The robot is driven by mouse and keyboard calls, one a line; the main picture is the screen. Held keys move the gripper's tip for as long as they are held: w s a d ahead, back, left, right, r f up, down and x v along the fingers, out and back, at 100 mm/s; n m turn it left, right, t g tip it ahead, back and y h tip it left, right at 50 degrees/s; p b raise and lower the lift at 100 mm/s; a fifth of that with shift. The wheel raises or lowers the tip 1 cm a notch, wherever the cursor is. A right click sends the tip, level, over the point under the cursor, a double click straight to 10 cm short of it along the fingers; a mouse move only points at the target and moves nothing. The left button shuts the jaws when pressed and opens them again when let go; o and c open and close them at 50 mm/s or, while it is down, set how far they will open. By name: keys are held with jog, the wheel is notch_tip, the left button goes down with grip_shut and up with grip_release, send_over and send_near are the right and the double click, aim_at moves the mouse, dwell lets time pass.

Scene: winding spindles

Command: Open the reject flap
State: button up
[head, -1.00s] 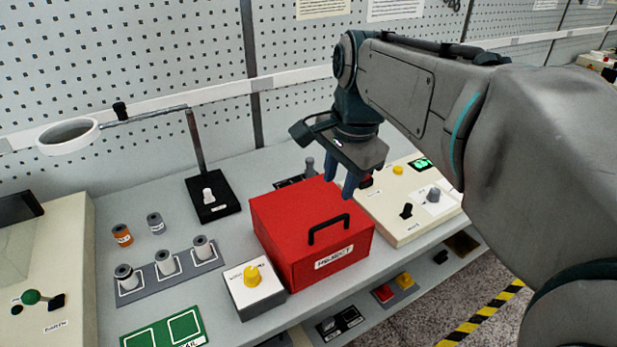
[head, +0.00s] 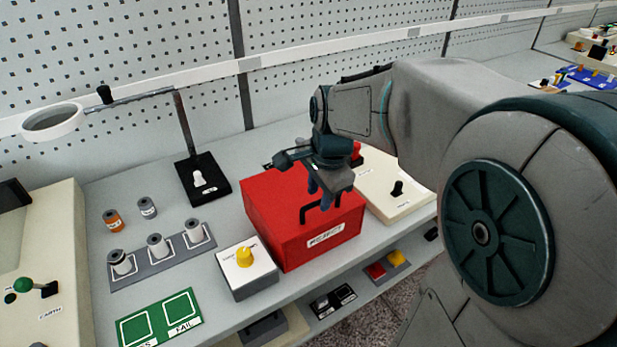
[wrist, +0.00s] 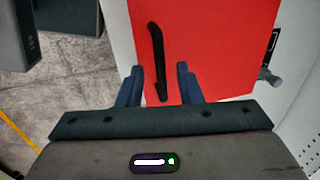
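The red reject box (head: 284,232) stands on the grey bench, with a white label on its front. A black bar handle (head: 308,211) stands on its top near the front edge; the lid looks shut. In the wrist view the handle (wrist: 157,62) runs lengthwise over the red top (wrist: 215,40). My gripper (head: 319,196) is above the box top, close to the handle. In the wrist view my gripper (wrist: 160,82) is open, with the near end of the handle between its two blue fingers. I cannot tell whether the fingers touch it.
A yellow-knob box (head: 246,270) stands just left of the red box. A cream control panel (head: 385,195) is to its right. A magnifier on a black stand (head: 202,180) is behind left. A spool rack (head: 160,258) and green tray (head: 160,318) lie left.

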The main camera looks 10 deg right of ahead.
jog(key=shift+w+f, duration=0.1)
jog(key=shift+f, duration=0.35)
jog(key=shift+c, duration=0.3)
